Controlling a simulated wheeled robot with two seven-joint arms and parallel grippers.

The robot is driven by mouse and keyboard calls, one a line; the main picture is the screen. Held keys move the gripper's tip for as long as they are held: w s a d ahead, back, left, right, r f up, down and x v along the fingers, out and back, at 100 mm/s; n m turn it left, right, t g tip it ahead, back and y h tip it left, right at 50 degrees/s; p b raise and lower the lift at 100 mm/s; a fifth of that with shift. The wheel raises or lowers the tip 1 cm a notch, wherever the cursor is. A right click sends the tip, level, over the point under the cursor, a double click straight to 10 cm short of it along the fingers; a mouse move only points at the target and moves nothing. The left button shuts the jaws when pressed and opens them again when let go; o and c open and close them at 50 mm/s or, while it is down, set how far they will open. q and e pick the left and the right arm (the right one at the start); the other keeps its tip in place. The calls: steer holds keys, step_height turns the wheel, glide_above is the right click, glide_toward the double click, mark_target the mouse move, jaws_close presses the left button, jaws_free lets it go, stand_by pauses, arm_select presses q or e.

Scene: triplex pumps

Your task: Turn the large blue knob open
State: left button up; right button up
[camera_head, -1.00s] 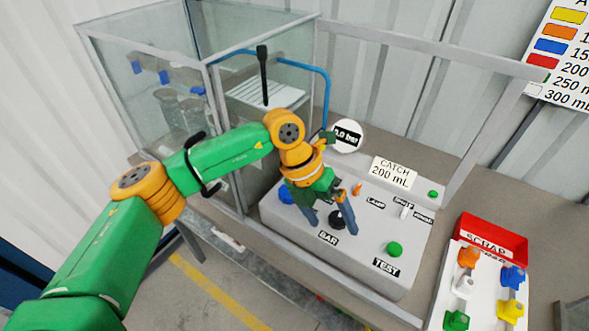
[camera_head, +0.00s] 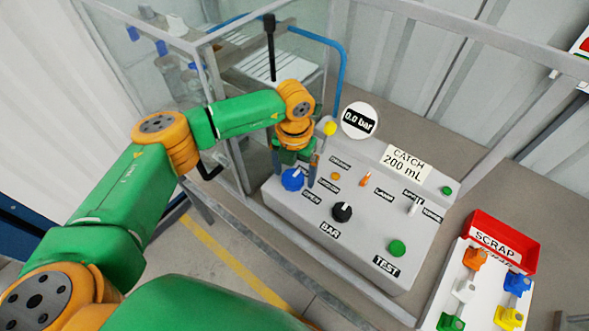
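The large blue knob (camera_head: 292,179) is on the left end of the grey control panel (camera_head: 345,250) and carries a small white mark. My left gripper (camera_head: 295,173) is above and around the knob. Its fingers are apart, one on each side of the knob. I cannot tell whether they touch it. The gripper covers the knob's far side. My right gripper is not in view.
A black BAR knob (camera_head: 342,211), a green TEST button (camera_head: 397,248) and a small orange switch (camera_head: 365,178) are on the same panel. The gauge (camera_head: 360,121) reads 0.0 bar. A glass cabinet (camera_head: 215,45) stands behind. A red SCRAP bin (camera_head: 500,243) is at right.

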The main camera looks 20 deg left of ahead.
arm_select(q)
steer(key=c, duration=1.2)
steer(key=shift+o, duration=0.2)
steer(key=m+b, duration=0.3)
steer(key=shift+f+b, duration=0.2)
steer(key=shift+b, duration=0.15)
steer(key=m+b, duration=0.3)
steer(key=m, duration=0.2)
steer(key=shift+d, duration=0.1)
steer(key=m+b, duration=0.1)
steer(key=m, duration=0.1)
steer(key=m+b, duration=0.1)
steer(key=m, duration=0.1)
steer(key=shift+s+r+m+b, duration=0.15)
steer(key=shift+m+b, duration=0.15)
steer(key=shift+b, duration=0.05)
steer(key=m+b, duration=0.1)
steer(key=m, duration=0.4)
steer(key=shift+s+r, duration=0.1)
steer(key=shift+m, duration=0.3)
steer(key=o, duration=1.4)
steer(key=shift+d, duration=0.1)
